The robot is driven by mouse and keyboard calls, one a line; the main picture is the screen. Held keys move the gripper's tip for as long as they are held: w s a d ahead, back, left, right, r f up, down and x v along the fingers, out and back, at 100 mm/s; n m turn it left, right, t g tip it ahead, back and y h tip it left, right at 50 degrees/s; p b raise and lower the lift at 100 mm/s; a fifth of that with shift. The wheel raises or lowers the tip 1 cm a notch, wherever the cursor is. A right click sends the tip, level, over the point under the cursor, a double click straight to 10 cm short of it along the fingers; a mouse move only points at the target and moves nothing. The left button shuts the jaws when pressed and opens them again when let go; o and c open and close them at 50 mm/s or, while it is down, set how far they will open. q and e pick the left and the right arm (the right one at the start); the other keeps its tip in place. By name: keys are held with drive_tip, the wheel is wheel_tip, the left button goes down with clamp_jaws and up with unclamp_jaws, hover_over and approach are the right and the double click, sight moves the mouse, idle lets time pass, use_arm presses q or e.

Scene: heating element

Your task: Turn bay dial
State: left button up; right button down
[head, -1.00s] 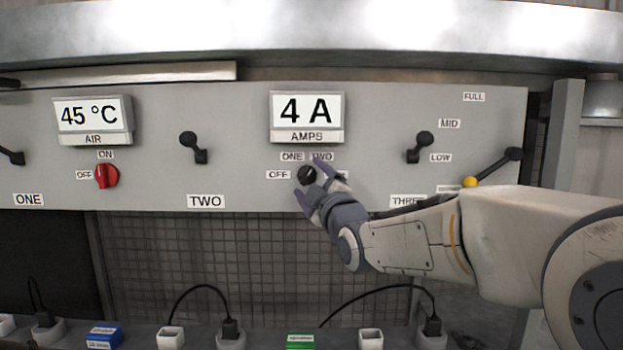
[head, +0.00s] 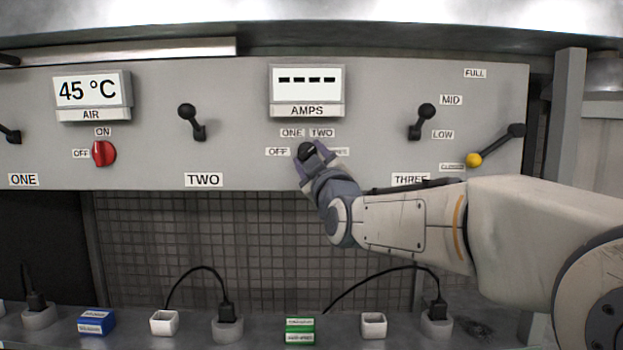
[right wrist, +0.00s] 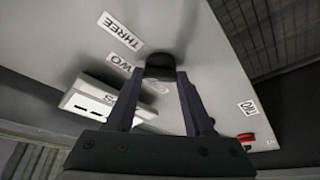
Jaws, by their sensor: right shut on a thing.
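The black bay dial (head: 307,151) sits on the grey panel below the AMPS display (head: 306,88). Labels OFF, ONE and TWO stand around it, and a further label to its right is partly covered. The display shows four dashes. My right gripper (head: 316,158) is shut on the dial, with its fingers on either side of it. In the right wrist view the dial (right wrist: 160,66) sits between the two fingertips (right wrist: 160,82). Which label the dial points to cannot be told for sure. My left gripper is not in view.
A red knob (head: 104,153) sits under the 45 °C AIR display (head: 92,93). Black levers (head: 192,122) stand on the panel, and a yellow-tipped lever (head: 497,145) is at right, above my arm. Below, a shelf holds plugs, a blue block (head: 96,322) and a green block (head: 300,331).

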drive_tip(key=m+b, duration=0.1)
drive_tip(key=m+h+b, duration=0.1)
drive_tip(key=m, duration=0.1)
drive_tip(key=m+t+h+b, duration=0.1)
drive_tip(key=m, duration=0.1)
drive_tip(key=shift+a+f, duration=0.2)
drive_tip(key=shift+f, duration=0.15)
drive_tip(key=m+h, duration=0.1)
drive_tip(key=m, duration=0.2)
drive_tip(key=shift+a+r+m+t+h+b, duration=0.1)
drive_tip(key=shift+m+t+h+b, duration=0.2)
drive_tip(key=shift+t+h+b, duration=0.1)
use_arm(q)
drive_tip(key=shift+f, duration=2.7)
use_arm(e)
drive_tip(key=shift+m+h, duration=1)
drive_tip(key=shift+m, duration=0.6)
drive_tip(key=shift+c, duration=1.4)
unclamp_jaws()
drive_tip(key=shift+r, duration=0.1)
